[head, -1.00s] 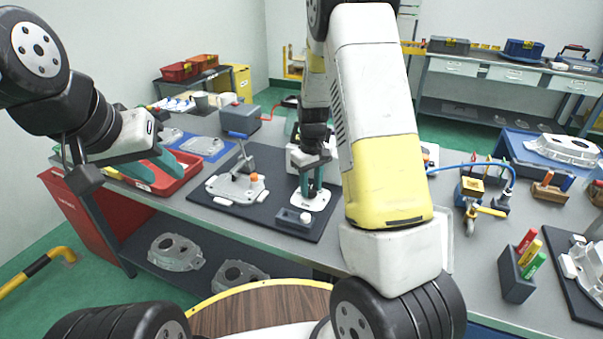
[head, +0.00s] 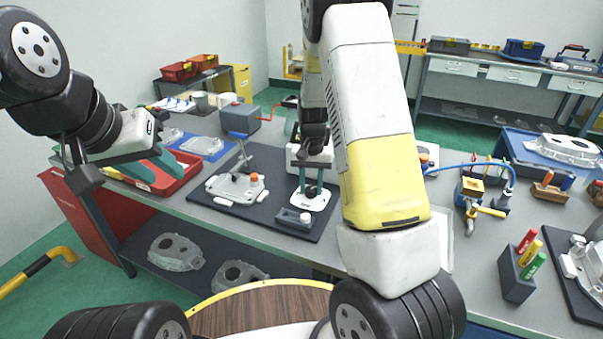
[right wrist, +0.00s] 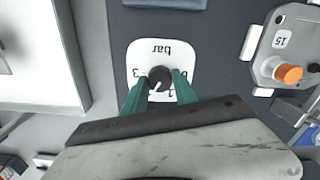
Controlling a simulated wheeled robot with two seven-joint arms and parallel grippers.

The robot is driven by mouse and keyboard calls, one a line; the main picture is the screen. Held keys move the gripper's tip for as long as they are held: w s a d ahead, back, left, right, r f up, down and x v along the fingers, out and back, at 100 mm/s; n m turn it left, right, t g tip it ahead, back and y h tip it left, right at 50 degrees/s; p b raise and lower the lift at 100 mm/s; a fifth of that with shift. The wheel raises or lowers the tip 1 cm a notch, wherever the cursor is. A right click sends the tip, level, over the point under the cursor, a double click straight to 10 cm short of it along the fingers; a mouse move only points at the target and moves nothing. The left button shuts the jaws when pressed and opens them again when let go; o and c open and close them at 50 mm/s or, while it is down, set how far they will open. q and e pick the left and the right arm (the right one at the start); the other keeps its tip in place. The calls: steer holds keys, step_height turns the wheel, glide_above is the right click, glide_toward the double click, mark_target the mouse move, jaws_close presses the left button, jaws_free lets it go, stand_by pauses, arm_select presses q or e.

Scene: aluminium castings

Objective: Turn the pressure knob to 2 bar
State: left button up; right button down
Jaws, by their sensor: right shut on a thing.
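The dark round pressure knob (right wrist: 159,78) sits on a white dial plate (right wrist: 158,51) marked "bar", seen upside down in the right wrist view. The digits 3 on the left and 1 at lower right show. The 2 is not visible. The knob's white mark points down and slightly left in that view. My right gripper (right wrist: 159,84) is shut on the knob, one teal finger on each side. In the head view the dial plate (head: 312,202) lies below my right gripper (head: 311,186). My left gripper (head: 157,170) is open and empty near the red tray.
The plate is on a dark mat (head: 230,215), with a grey box (head: 294,217) in front and a casting with an orange cap (head: 236,187) to its left. The red tray (head: 181,176) stands further left. A pen holder (head: 516,276) stands at right.

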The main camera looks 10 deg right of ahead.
mark_target(311, 189)
stand_by(0.5)
steer(key=c, duration=1)
jaws_free()
steer(key=shift+r, duration=0.1)
step_height(311, 189, up, 7)
steer(key=shift+r, duration=0.35)
